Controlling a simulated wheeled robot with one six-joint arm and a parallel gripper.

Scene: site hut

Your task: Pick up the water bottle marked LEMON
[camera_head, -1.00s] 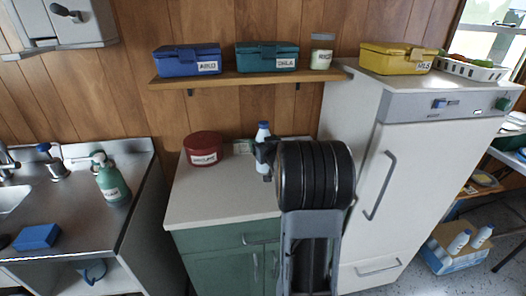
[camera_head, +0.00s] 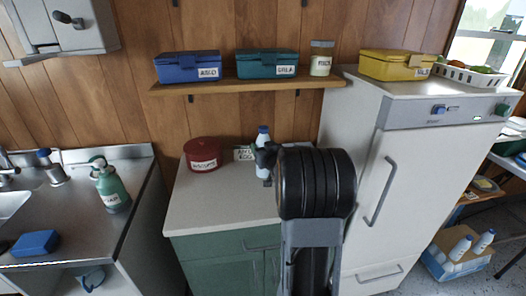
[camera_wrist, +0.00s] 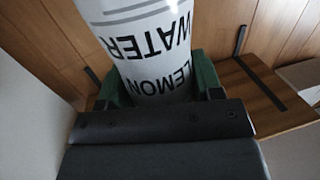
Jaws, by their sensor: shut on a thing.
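The white water bottle has a blue cap and shows in the head view (camera_head: 263,141) at the back of the green cabinet's worktop. In the wrist view the bottle (camera_wrist: 145,50) fills the top middle, and its label reads WATER and LEMON upside down. My gripper (camera_head: 265,160) is shut on the bottle, with a green-padded finger on each side in the wrist view (camera_wrist: 157,88). My arm hides the bottle's lower part and base, so I cannot tell whether it touches the worktop.
A wall shelf (camera_head: 225,87) with blue and teal boxes hangs above. The white fridge (camera_head: 415,170) stands close on the right. The worktop's front left (camera_head: 205,205) is clear.

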